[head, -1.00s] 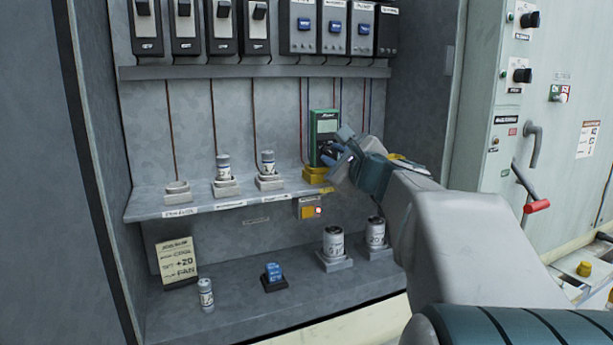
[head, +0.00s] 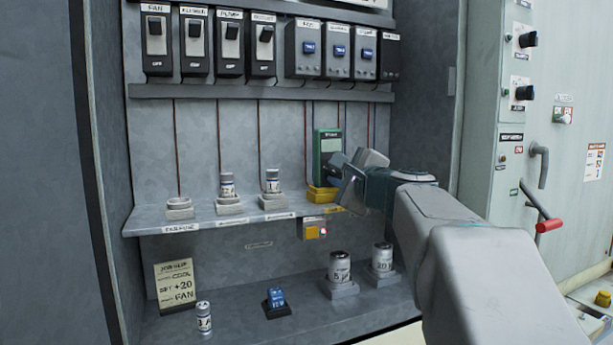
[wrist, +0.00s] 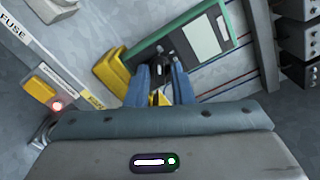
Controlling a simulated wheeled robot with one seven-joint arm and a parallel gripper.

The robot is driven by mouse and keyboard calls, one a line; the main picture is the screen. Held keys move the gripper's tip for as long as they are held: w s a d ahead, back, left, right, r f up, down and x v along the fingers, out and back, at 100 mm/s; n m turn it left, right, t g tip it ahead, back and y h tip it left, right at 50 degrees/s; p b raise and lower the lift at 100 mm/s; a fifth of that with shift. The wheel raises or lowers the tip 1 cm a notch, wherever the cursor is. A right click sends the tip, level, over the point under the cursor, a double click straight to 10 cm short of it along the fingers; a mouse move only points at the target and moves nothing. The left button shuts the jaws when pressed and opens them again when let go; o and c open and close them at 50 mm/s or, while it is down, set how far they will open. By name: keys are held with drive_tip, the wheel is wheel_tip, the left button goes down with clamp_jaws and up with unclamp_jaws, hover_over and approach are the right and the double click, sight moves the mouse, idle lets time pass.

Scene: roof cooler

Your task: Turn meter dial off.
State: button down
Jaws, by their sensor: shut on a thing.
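The meter (head: 328,146) is a green handheld unit with a pale screen, standing upright in a yellow holder (head: 322,193) on the shelf. It also shows in the wrist view (wrist: 194,38), where its screen is clear. My gripper (head: 338,178) is at the meter's lower front. In the wrist view my gripper (wrist: 161,78) has its two blue fingers around a dark knob on the meter's face, the dial (wrist: 160,68). The fingers are shut on it. The dial's pointer position is mostly hidden by the fingers, and the screen's reading is too small to tell.
Breakers (head: 230,42) and dark boxes (head: 338,50) hang above the shelf (head: 150,221). Fuses in sockets (head: 228,192) stand left of the meter. A small box with a lit red light (head: 313,229) is below. A job card (head: 176,283) and loose fuse (head: 204,318) are on the lower ledge.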

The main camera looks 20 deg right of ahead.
drive_tip(key=c, duration=1.3)
unclamp_jaws()
drive_tip(key=shift+o, duration=0.2)
